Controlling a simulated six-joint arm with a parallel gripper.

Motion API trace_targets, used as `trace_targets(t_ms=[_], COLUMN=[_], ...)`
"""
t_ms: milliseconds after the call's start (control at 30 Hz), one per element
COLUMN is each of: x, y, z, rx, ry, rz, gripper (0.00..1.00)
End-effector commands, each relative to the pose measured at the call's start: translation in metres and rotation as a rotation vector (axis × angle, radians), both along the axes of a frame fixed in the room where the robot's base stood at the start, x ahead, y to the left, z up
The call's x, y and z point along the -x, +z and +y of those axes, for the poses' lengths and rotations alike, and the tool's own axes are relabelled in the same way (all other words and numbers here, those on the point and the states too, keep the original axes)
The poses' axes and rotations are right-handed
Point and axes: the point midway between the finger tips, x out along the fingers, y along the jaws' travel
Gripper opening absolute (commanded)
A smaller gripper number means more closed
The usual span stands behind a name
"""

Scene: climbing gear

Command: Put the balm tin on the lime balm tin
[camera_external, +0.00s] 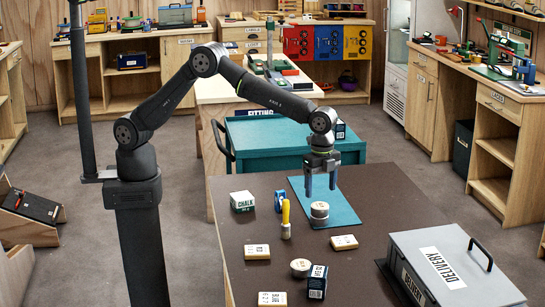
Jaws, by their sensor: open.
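My gripper (320,187) is open, pointing down with its two fingers apart. It is just above a pale-topped round tin (319,210) on the teal mat (345,205), with a small gap between the fingertips and the tin. This tin looks taller than a single tin and may be two stacked, but the picture is too small to be sure. Another round tin (300,267) with a pale lid stands on the brown table nearer the front, beside a dark box. I cannot make out lime colour on either tin.
On the table (375,265) are a chalk box (242,201), a blue roll (279,200), a yellow-handled brush (286,218), several pale labelled blocks (344,242) and a dark box (317,281). A grey delivery case (445,270) fills the right front. The mat's far part is clear.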

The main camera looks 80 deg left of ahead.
Motion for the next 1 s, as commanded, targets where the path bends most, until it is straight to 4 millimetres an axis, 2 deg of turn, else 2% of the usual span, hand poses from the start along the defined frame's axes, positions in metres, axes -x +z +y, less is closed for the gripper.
trace_targets(t_ms=[100, 200, 400, 800, 1000], x=[-0.001, 0.000, 0.000, 0.000, 0.000], y=[0.027, 0.044, 0.064, 0.067, 0.051], z=[0.000, 0.000, 0.000, 0.000, 0.000], rx=[0.002, 0.001, -0.001, -0.001, -0.002], ry=[0.000, 0.000, 0.000, 0.000, 0.000], rz=[-0.003, -0.001, 0.000, 0.002, 0.003], gripper=[0.73, 0.73, 0.73, 0.73, 0.73])
